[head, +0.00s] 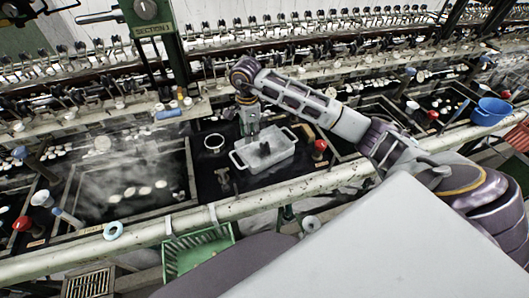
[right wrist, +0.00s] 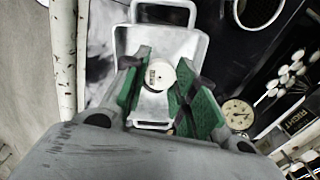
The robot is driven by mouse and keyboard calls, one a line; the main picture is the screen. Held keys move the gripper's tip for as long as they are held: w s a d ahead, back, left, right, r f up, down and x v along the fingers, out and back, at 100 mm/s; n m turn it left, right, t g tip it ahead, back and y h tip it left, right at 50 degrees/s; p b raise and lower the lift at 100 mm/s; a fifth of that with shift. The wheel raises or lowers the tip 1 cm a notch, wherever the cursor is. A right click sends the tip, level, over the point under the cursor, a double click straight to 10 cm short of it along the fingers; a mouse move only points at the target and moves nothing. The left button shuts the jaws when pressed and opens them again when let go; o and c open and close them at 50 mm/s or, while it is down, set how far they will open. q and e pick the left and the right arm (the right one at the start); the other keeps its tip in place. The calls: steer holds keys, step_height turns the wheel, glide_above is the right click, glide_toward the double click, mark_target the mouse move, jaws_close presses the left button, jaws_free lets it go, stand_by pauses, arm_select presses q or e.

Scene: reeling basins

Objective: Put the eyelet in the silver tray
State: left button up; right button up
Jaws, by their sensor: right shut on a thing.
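The silver tray (head: 272,164) is a pale grey rectangular bin with a handle at each end, on the dark bench top in the middle of the head view. In the right wrist view the tray (right wrist: 180,43) lies beneath my fingers. My right gripper (head: 250,136) points down at the tray's left part. In the right wrist view, its green-padded fingers (right wrist: 164,82) are shut on a small, round, whitish piece (right wrist: 160,74), which I take to be the eyelet. A small dark shape (head: 265,149) shows inside the tray. My left gripper is not in view.
A steaming basin (head: 185,172) with pale cocoons is farther left. A pipe rail (head: 240,207) and a green basket (head: 198,250) are in front.

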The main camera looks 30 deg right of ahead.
steer(key=shift+f, duration=0.15)
glide_above(252, 158)
step_height(252, 158, down, 5)
steer(key=shift+f+p, duration=0.15)
steer(key=shift+p, duration=0.25)
steer(key=shift+f, duration=0.35)
steer(key=shift+f, duration=0.1)
steer(key=shift+f+p, duration=0.3)
steer(key=shift+f, duration=1.4)
steer(key=shift+f, duration=0.2)
steer(key=o, duration=0.8)
